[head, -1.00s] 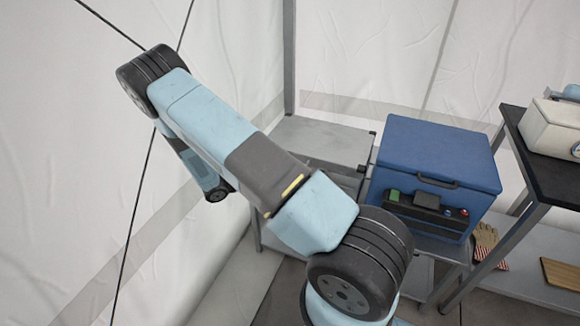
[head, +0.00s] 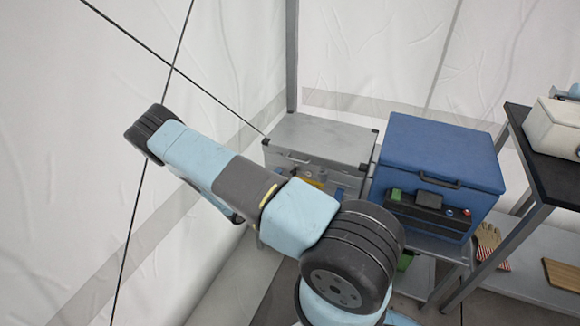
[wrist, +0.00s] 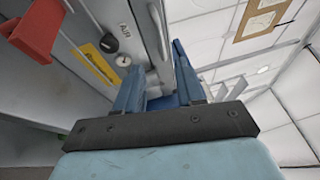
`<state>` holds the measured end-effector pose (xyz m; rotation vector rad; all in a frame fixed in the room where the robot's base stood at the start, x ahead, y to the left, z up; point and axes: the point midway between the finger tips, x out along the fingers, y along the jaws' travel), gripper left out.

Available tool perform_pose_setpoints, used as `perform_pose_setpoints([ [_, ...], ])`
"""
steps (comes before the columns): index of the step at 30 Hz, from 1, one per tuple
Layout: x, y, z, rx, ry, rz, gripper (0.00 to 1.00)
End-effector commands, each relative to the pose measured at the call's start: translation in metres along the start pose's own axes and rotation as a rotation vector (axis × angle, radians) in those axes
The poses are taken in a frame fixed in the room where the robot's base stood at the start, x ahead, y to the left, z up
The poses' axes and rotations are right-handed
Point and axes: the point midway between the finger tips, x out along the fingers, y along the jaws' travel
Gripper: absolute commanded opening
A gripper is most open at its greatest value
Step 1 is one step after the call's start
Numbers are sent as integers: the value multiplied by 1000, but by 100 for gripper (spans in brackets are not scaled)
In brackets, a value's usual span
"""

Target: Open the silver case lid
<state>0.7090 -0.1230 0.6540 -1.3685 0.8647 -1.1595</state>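The silver case (head: 320,140) stands left of the blue box in the head view, with its lid shut. A thin handle (head: 290,159) shows on its front edge. In the wrist view, the case front (wrist: 95,18) fills the upper left, with a round gauge and a yellow strip. A pale handle bar (wrist: 158,42) runs down toward the gap between my fingers. My gripper (wrist: 160,78) is open, its two blue fingers apart near the bar. I cannot tell whether the bar lies between the fingertips or just beyond them.
A blue box (head: 438,160) stands close to the case's right. A dark table (head: 540,130) is farther right. A red part (wrist: 35,28) sticks out near the case in the wrist view. White tent walls (head: 220,60) close in behind and left.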

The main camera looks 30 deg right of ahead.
Motion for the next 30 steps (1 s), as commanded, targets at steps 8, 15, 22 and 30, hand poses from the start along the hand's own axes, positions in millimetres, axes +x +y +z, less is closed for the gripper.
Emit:
perform_pose_setpoints([
  [8, 50, 0, -1, 2, 5, 0, 38],
  [15, 81, 0, 0, 2, 3, 0, 38],
  [22, 91, 0, -1, 1, 2, 1, 38],
  [30, 91, 0, 0, 1, 2, 1, 35],
])
